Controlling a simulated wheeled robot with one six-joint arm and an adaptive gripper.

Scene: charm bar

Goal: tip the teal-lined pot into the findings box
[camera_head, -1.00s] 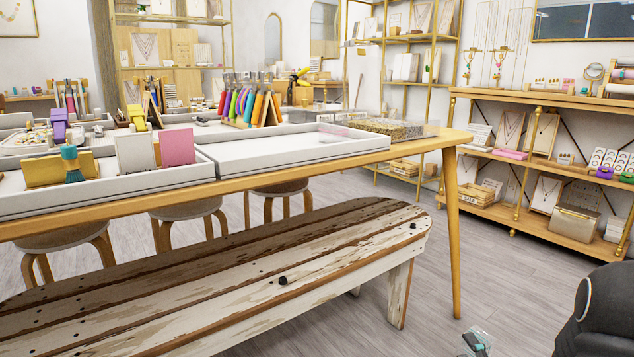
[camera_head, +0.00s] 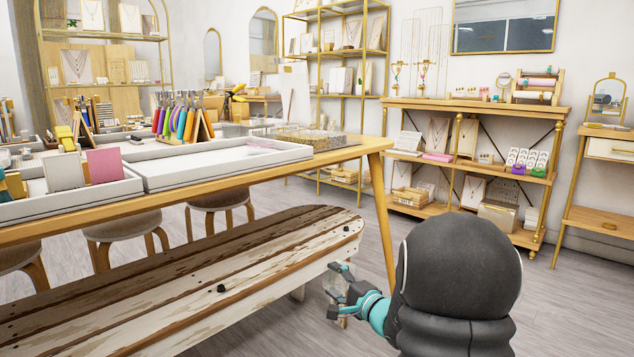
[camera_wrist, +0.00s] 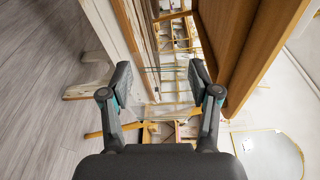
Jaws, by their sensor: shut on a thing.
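My gripper (camera_head: 345,291) is at the right of the bench, below table height. It is shut on a small clear see-through pot (camera_head: 331,283). The pot is partly hidden by the fingers, and I cannot make out its lining. In the wrist view my gripper (camera_wrist: 159,76) has its fingers apart, with faint clear outlines between them. A shallow clear box with gold-coloured bits (camera_head: 300,137) sits at the right end of the long table, apart from my gripper. It may be the findings box, but I see no label.
The long wooden table (camera_head: 365,147) carries a white empty tray (camera_head: 205,171) and a rack of coloured pliers (camera_head: 183,121). The weathered bench (camera_head: 225,289) runs in front of it, with stools behind. Shelves (camera_head: 470,103) stand at the back right. Open floor lies between.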

